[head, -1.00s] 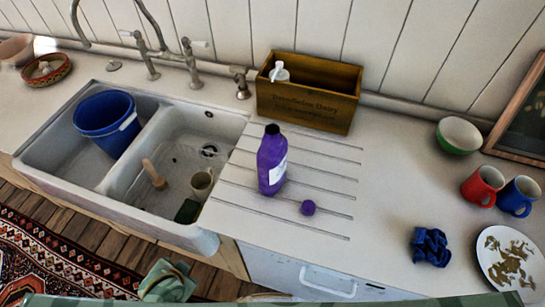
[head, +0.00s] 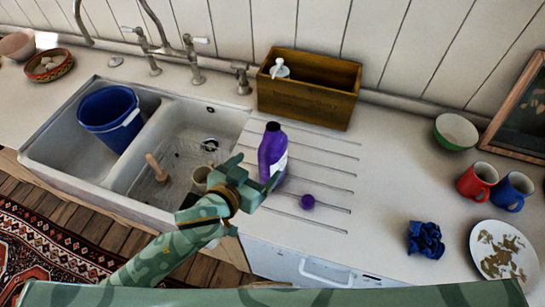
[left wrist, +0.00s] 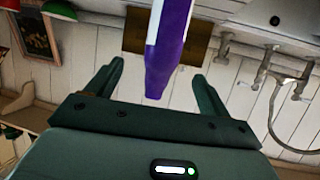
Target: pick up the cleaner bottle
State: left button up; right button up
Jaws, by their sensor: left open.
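The cleaner bottle (head: 271,152) is purple with a white label and a dark open neck. It stands upright on the grooved drainboard right of the sink. My left gripper (head: 257,172) is open at its near side, in front of its lower part. In the left wrist view the bottle (left wrist: 168,50) appears between the two spread fingers (left wrist: 160,72), with a gap on each side; I see no contact. The gripper hides the bottle's lower part in the head view. My right gripper is not in view.
A purple cap (head: 307,202) lies right of the bottle. A wooden box (head: 308,95) stands behind it. The double sink (head: 130,180) with a blue bucket (head: 108,115) is left. A blue cloth (head: 425,239), mugs (head: 477,181) and a plate (head: 478,262) are right.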

aim_at(273, 148)
pick_arm(q)
jog(key=b+x, duration=0.1)
jog(key=x, duration=0.9)
jog(key=shift+w, duration=0.3)
jog(key=shift+s+a, duration=0.1)
jog(key=c, duration=0.4)
jog(key=shift+r, duration=0.1)
jog(key=c, duration=0.9)
